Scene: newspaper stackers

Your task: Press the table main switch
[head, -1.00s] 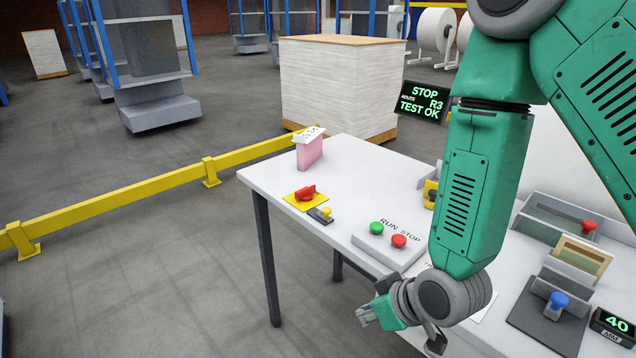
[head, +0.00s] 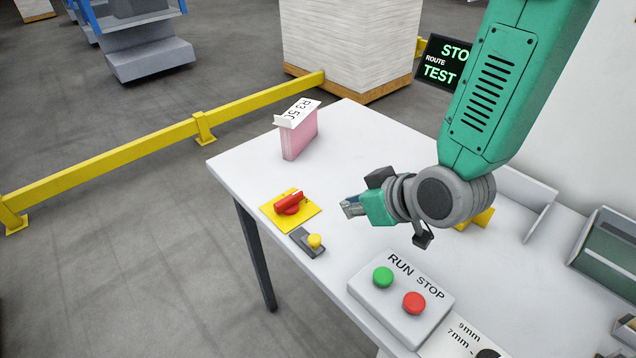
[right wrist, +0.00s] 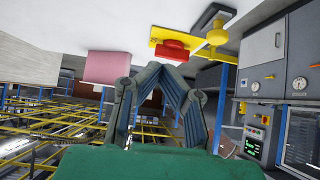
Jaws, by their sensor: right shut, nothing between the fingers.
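A red rotary-style switch (head: 290,203) sits on a yellow square plate (head: 270,214) near the left edge of the white table (head: 345,135). It also shows in the right wrist view as a red knob (right wrist: 172,50). Just in front of the plate is a yellow button (head: 315,241) on a small dark grey base. My right gripper (head: 349,207) is shut and empty, above the table. In the head view it appears to the right of the red switch, apart from it, fingers pointing left. My left gripper is not in view.
A pink block (head: 299,142) with a white printed card stands behind the switch. A grey box with green and red buttons (head: 400,318), labelled RUN STOP, is at the front. A yellow rail (head: 120,163) runs along the floor at left. A dark display (head: 446,63) stands behind.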

